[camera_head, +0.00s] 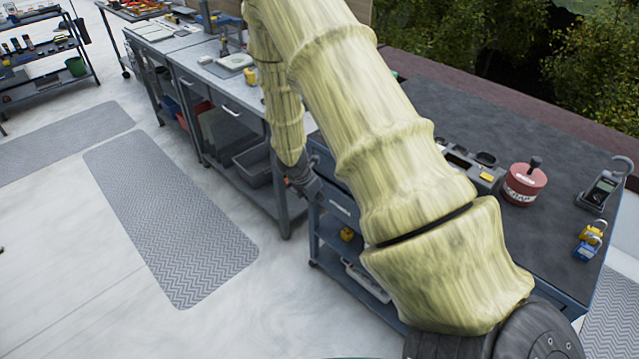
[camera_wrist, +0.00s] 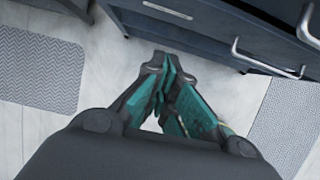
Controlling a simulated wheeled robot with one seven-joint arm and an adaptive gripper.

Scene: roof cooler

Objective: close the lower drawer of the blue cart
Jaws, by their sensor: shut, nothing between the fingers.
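The blue cart (camera_head: 322,158) stands right of the grey workbench in the head view, mostly hidden behind my arm. Its drawer fronts face left there, and only a narrow strip of them shows. I cannot tell which drawer each belongs to, or how far the lower one stands out. My gripper (camera_wrist: 168,75) is shut and empty, teal pads together, below the fronts in the picture. In the head view it (camera_head: 308,190) is beside the cart's front.
A grey workbench (camera_head: 215,72) with a bin beneath stands left of the cart. A dark tabletop (camera_head: 545,225) at right holds a red round container (camera_head: 524,185), a meter (camera_head: 602,190) and padlocks (camera_head: 590,240). The floor with a grey mat (camera_head: 170,215) is clear.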

